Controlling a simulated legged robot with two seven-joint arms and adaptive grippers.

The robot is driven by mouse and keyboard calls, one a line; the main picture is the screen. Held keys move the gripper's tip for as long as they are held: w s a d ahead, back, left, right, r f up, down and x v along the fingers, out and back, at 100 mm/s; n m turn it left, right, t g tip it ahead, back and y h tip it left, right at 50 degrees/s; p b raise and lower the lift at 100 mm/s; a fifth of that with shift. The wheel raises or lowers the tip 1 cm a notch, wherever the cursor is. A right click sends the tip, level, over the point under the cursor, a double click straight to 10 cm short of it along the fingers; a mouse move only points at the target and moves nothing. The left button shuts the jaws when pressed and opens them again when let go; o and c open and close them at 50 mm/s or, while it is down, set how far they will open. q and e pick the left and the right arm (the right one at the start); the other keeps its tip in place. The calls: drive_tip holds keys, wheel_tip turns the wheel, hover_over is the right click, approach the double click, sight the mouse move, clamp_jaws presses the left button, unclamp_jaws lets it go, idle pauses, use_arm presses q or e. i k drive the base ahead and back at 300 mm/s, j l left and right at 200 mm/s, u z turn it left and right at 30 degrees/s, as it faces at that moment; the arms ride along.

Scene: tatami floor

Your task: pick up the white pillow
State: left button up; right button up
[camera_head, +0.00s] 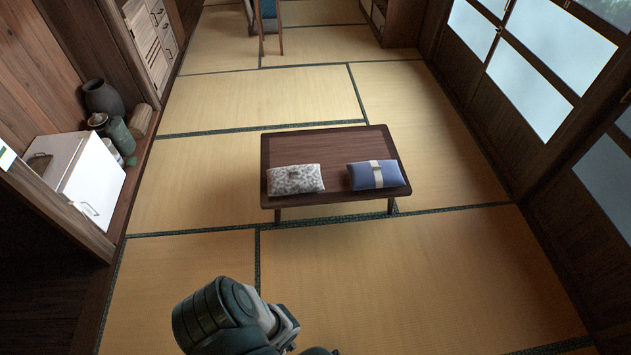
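The white pillow (295,179), with a grey pattern, lies flat on the left front part of a low dark wooden table (325,147). A blue pillow (377,175) with a pale band lies to its right, with a small gap between them. A dark grey-green part of my own arm shows at the bottom, well short of the table. No gripper fingers show, so neither gripper is in view. Nothing touches the white pillow from above.
Open tatami floor (400,285) lies in front of the table and on both sides. A white cabinet (92,182) and dark jars (104,98) stand along the left wall. Sliding windows (550,45) line the right. A chair-like object (268,22) stands at the back.

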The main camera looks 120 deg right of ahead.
sight(291, 179)
drive_tip(key=z, duration=4.15)
drive_tip(key=i+j+z, duration=0.2)
drive_tip(key=z, duration=0.15)
drive_tip(key=i+j+z, duration=0.2)
drive_tip(key=z, duration=0.15)
drive_tip(key=i+j+z, duration=0.15)
drive_tip(key=j+z, duration=0.25)
